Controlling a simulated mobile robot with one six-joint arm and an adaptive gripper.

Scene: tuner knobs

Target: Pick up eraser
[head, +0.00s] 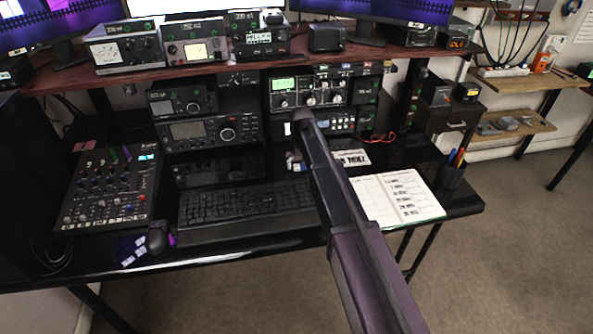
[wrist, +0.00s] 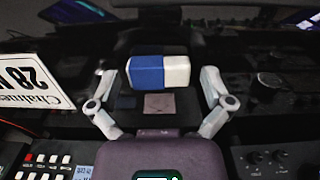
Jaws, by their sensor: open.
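The eraser (wrist: 162,71), a block half blue and half white, is in the upper middle of the wrist view. My gripper (wrist: 158,76) is open, with one pale finger to the left of the eraser and one to the right. Gaps show between both fingers and the eraser. I cannot tell whether the fingers are level with it. In the head view my arm runs up from the bottom over the desk and hides the gripper's fingers. A small whitish-blue patch left of the arm there is too small to name surely.
A white card (wrist: 33,83) with print lies left of the eraser in the wrist view. In the head view are a keyboard (head: 246,208), a mixer (head: 112,187), radio units (head: 210,130), an open notebook (head: 410,197) and a pen cup (head: 451,176). A shelf (head: 225,66) overhangs the desk.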

